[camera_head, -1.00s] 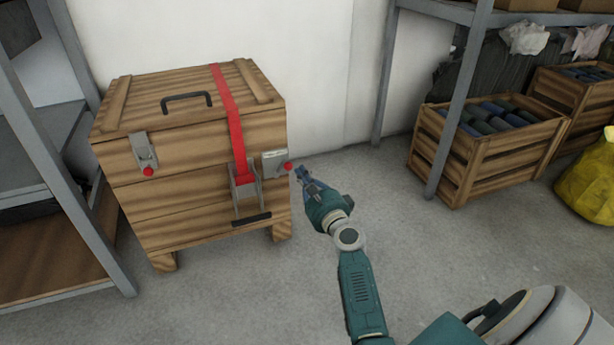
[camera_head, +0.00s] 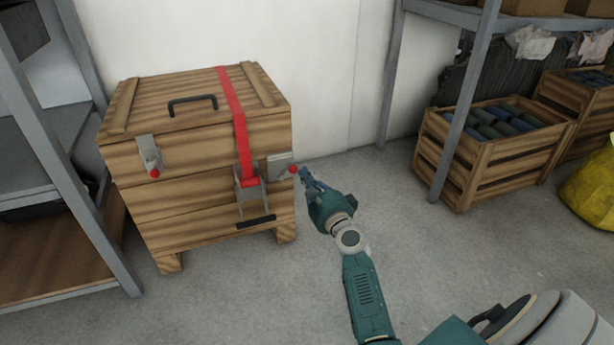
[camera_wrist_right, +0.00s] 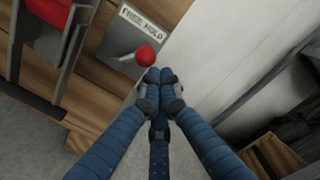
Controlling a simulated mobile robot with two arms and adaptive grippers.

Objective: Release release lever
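A wooden crate (camera_head: 190,190) stands at the left in the head view. A red strap (camera_head: 238,120) runs over its lid into a grey buckle (camera_head: 250,197) with a black-gripped handle (camera_head: 256,221). Right of the buckle, a metal plate (camera_head: 278,165) carries a lever with a red knob (camera_head: 293,169). In the right wrist view the plate (camera_wrist_right: 132,38) reads "FREE HOLD", with the red knob (camera_wrist_right: 145,57) just beyond my fingertips. My right gripper (camera_head: 303,173) has its blue fingers drawn together, apparently empty, beside the knob. Contact is unclear. My left gripper is not in view.
A second latch with a red knob (camera_head: 154,173) sits on the crate's left front. A shelf frame (camera_head: 75,170) stands close on the left. A slatted crate of bottles (camera_head: 490,150) and a yellow bag (camera_head: 592,190) lie right. The floor between is clear.

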